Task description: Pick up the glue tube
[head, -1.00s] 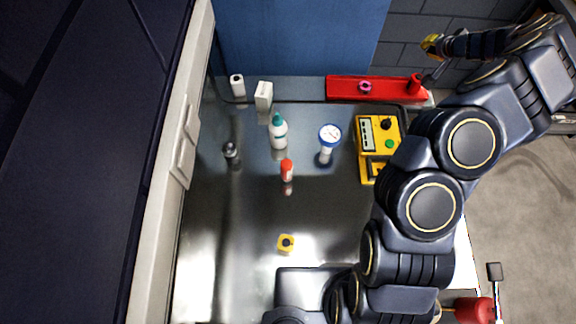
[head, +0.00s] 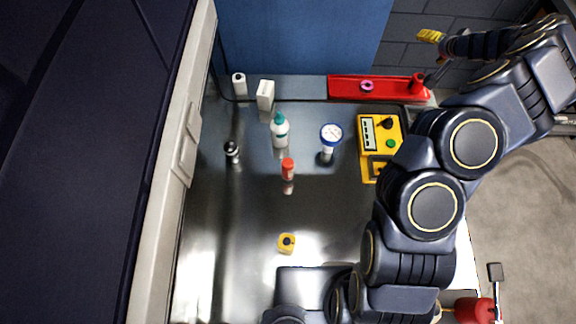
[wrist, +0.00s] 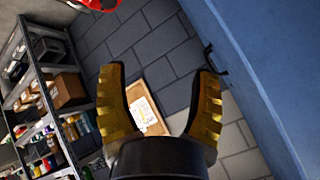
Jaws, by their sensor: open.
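A small upright tube with a red-orange cap (head: 288,169) stands near the middle of the shiny bench top; it looks most like the glue tube, though its label is too small to read. My gripper (head: 430,37) is at the top right of the head view, beyond the bench's far edge and well away from the tube. In the wrist view my gripper (wrist: 165,105) has its two yellow fingers spread wide with nothing between them. The tube is not in the wrist view.
A yellow meter (head: 378,140) and red tray (head: 385,89) lie farther right. A shelf (wrist: 45,95) shows in the wrist view.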

